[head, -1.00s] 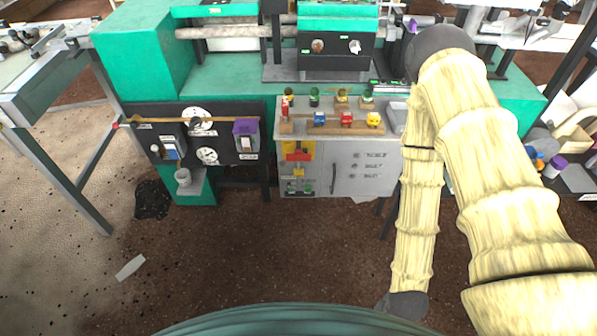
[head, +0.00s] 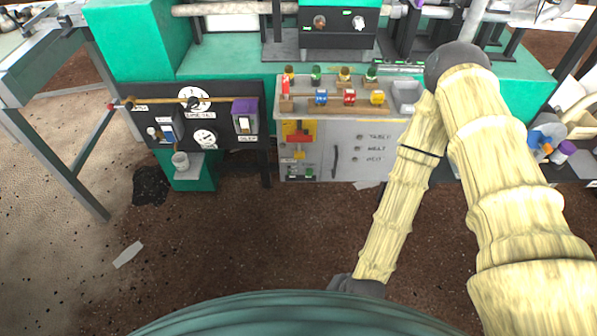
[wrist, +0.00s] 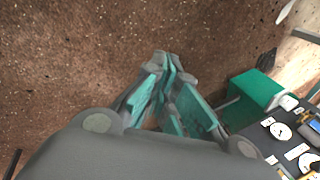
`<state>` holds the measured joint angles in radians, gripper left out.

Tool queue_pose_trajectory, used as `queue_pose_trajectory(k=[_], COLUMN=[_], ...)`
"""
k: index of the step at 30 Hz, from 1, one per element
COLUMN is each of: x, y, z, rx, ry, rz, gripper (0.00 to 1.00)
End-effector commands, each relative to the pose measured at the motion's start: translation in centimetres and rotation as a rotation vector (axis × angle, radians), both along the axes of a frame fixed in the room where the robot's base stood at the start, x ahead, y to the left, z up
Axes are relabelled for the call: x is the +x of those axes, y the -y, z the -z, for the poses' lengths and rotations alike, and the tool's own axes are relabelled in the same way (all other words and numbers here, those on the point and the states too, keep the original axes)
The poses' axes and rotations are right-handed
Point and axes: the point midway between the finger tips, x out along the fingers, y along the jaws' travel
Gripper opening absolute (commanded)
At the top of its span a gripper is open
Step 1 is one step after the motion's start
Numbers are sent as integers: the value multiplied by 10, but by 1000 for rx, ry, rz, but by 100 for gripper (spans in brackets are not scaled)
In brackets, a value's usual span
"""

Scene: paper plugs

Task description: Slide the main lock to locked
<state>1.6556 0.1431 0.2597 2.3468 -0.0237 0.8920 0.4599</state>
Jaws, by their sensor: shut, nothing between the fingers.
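I cannot read a label that marks the main lock. A yellow panel with a red part (head: 299,132) is on the left of the grey cabinet's front (head: 366,148) in the head view. A small dark panel (head: 300,172) sits below it. My gripper (wrist: 168,62) shows in the wrist view with its teal fingers shut and empty, over bare brown floor. It is apart from the cabinet and panels. In the head view my forearm hangs down in front of the cabinet's right side, and the fingers are hidden.
A black panel (head: 222,137) with gauges and a purple-topped switch (head: 244,107) is left of the cabinet; its edge shows at right in the wrist view. Several coloured blocks line the cabinet top. The floor (head: 250,240) in front is mostly clear.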

Motion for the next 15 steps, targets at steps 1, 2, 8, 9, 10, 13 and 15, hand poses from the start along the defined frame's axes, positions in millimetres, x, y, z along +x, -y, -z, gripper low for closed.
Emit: queue_pose_trajectory(k=[1,2,8,9,10,13,15], x=[15,25,96,112,124,165,195], y=[-23,-35,-104,-114,-121,-139,-145], z=[18,22,32,32,31,27,22], rx=[67,107,397,458,507,672,793], ry=[20,31,78,85,88,97,100], rz=[103,165,599,687,751,969,1121], gripper=[0,0,0,0,0,0,0])
